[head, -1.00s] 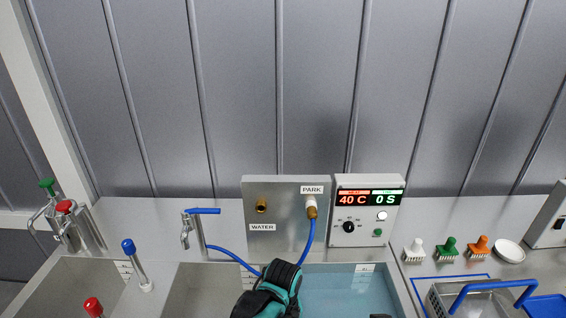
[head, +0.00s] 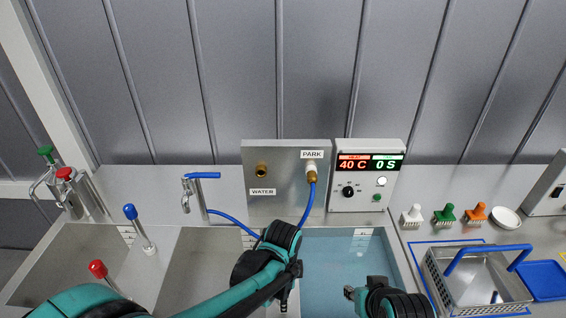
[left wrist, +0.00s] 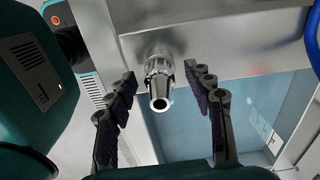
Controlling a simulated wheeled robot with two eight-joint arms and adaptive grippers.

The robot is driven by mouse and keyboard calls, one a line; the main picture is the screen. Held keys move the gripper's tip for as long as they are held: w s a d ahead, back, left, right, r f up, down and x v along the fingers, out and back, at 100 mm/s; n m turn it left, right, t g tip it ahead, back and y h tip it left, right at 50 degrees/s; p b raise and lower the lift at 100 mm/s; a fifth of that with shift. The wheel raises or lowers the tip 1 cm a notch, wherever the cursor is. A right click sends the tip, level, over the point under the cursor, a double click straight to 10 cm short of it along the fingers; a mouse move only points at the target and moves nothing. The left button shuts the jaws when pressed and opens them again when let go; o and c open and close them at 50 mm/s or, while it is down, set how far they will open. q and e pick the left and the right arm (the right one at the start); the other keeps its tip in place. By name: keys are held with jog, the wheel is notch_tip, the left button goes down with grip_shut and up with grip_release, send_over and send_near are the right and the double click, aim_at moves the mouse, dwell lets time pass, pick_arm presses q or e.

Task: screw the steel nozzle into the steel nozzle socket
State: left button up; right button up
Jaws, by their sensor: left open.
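In the left wrist view a shiny steel nozzle (left wrist: 159,84), with a ribbed collar and a round bore, sticks out from a bare metal face. Whether a steel nozzle socket lies behind its collar is hidden. My left gripper (left wrist: 162,74) is open, with one finger on each side of the nozzle and a gap to both. In the head view my left gripper (head: 284,298) points down at the front between two basins; the nozzle is not visible there. My right gripper (head: 350,293) is low over the water basin's front; its jaws are unclear.
Behind stands a steel panel (head: 287,180) with brass fittings labelled WATER and PARK; a blue hose (head: 235,222) hangs by my left arm. A control box (head: 367,176) reads 40 C, 0 S.

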pick_arm(q)
jog(key=n, duration=0.6)
jog(key=shift+n, duration=0.4)
jog(key=n, duration=0.4)
jog(key=shift+n, duration=0.4)
jog(key=shift+c, duration=0.2)
grip_shut()
jog(key=m, duration=0.3)
jog(key=shift+m+b, duration=0.3)
jog(key=shift+m, duration=0.1)
jog(key=m, duration=0.4)
jog(key=shift+m, duration=1.8)
